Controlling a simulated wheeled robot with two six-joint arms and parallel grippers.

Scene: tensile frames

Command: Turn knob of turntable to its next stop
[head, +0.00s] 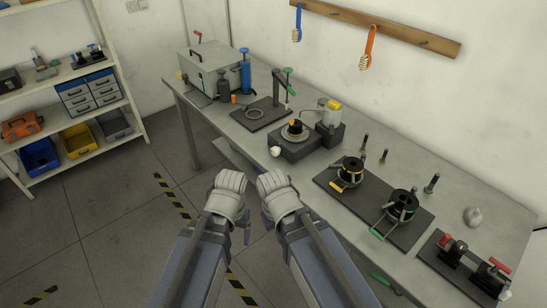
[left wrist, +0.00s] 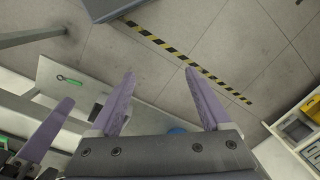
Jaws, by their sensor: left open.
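The turntable (head: 294,143) is a dark box on the bench with a pale round plate on top, a black and yellow piece on the plate. A small white knob (head: 276,151) sticks out from its front face. My left gripper (head: 228,195) is in front of the bench, lower left of the knob and apart from it. The left wrist view shows its two purple fingers (left wrist: 162,100) spread, with nothing between them. My right gripper (head: 274,195) is beside it, below the knob in the picture and apart from it; its opening is unclear.
A jar with a yellow lid (head: 332,112) stands right behind the turntable. A ring stand (head: 262,114) is to its left, and a black board with two reels (head: 376,205) to its right.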

